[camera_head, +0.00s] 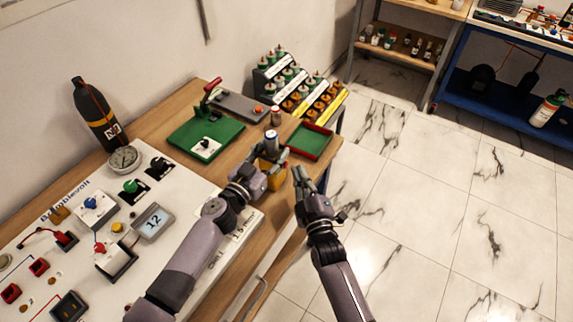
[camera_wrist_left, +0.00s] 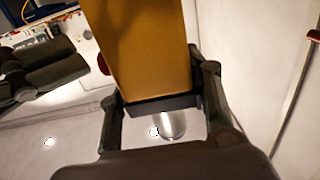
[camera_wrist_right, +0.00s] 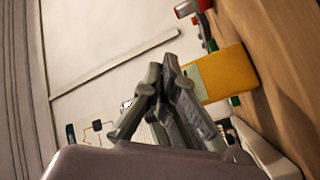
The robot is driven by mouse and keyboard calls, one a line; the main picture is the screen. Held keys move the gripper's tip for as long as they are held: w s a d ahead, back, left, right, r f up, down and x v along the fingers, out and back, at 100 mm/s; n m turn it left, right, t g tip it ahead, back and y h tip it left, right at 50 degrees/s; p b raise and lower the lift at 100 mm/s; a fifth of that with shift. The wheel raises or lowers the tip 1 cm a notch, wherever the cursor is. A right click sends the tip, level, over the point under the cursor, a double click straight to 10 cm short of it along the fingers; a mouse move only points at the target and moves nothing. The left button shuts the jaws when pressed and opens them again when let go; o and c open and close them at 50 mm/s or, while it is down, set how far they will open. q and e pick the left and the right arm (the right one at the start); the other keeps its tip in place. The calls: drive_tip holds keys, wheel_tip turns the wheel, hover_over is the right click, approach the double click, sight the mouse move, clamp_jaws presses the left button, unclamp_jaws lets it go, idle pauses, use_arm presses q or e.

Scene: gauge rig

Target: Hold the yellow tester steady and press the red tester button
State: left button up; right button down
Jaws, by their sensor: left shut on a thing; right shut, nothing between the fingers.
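The yellow tester (camera_head: 272,174) is held upright above the front edge of the wooden bench by my left gripper (camera_head: 263,168). In the left wrist view the tester (camera_wrist_left: 148,50) stands between the two fingers. My right gripper (camera_head: 300,174) is shut and empty, a short way right of the tester. In the right wrist view its fingertips (camera_wrist_right: 172,72) are close together, and the tester (camera_wrist_right: 222,73) with a grey-green panel shows just beyond them.
A silver can with a blue top (camera_head: 271,141) is right behind the tester. A green tray with red edges (camera_head: 310,141) lies at the bench's right end. A green board (camera_head: 190,140) and a white gauge panel (camera_head: 180,220) lie left. The tiled floor at right is clear.

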drive_tip(key=shift+a, duration=0.1)
drive_tip(key=shift+w+a, duration=0.25)
drive_tip(key=shift+a, duration=0.05)
drive_tip(key=shift+w+a+r, duration=0.1)
drive_tip(key=shift+w+a, duration=0.3)
drive_tip(key=shift+a, duration=0.2)
idle(1.1)
drive_tip(key=shift+s+d, duration=0.65)
drive_tip(key=shift+d, duration=0.2)
drive_tip(key=shift+s+d, duration=0.45)
drive_tip(key=shift+d, duration=0.25)
drive_tip(key=shift+s+d, duration=0.5)
drive_tip(key=shift+d, duration=0.25)
drive_tip(key=shift+s+d, duration=0.45)
drive_tip(key=shift+d, duration=0.25)
use_arm(q)
drive_tip(key=o, duration=1.5)
